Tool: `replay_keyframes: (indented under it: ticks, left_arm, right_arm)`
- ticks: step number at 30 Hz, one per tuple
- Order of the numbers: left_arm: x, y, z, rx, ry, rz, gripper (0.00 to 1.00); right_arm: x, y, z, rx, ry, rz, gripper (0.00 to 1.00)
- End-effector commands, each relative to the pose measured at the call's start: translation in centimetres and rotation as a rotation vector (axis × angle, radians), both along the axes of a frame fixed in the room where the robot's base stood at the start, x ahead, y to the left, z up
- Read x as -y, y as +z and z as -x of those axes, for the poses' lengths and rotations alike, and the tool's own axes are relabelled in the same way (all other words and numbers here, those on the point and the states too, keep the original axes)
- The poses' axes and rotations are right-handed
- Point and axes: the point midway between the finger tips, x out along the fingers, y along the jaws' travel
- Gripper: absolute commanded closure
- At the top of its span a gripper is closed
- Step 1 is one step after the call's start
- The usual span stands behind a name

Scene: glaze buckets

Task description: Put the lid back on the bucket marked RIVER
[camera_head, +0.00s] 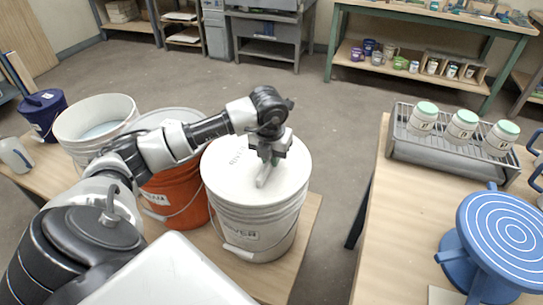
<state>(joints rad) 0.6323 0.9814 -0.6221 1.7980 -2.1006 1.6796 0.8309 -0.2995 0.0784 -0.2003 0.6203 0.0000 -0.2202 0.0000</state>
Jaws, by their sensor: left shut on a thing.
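The white bucket marked RIVER (262,232) stands at the right end of the left table, its label partly readable as "VER". A white round lid (230,174) with dark lettering and a raised bar handle covers its top. The lid looks level and lined up with the rim; I cannot tell whether it is pressed fully down. My left gripper (268,162) reaches over from the left and is shut on the lid's handle. The gripper and forearm hide part of the lid. My right gripper is not in view.
An orange bucket (178,195) stands close left of RIVER, partly behind my arm. Farther left are an open white bucket (75,125) and a blue pail (42,115). The right table holds a rack (440,152) with three jars and a blue turntable (505,235). A floor gap separates the tables.

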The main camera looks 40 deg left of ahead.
Motion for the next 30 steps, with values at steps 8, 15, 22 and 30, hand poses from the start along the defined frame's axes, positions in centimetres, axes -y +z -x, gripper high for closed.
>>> replay_keyframes:
  ticks: [8,15,22,30]
  left_arm:
    - [-0.02,-0.08,-0.03,0.001,0.000,0.000,1.00]
    - [-0.02,-0.09,-0.02,0.001,0.000,0.000,0.70]
    - [-0.01,-0.11,0.00,0.000,0.000,0.000,0.57]
    - [0.00,-0.16,0.01,-0.001,0.000,0.000,0.31]
  right_arm:
    - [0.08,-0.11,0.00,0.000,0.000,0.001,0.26]
    - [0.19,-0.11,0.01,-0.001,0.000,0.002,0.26]
    - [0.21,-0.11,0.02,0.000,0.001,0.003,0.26]
    - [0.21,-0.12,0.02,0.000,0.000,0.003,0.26]
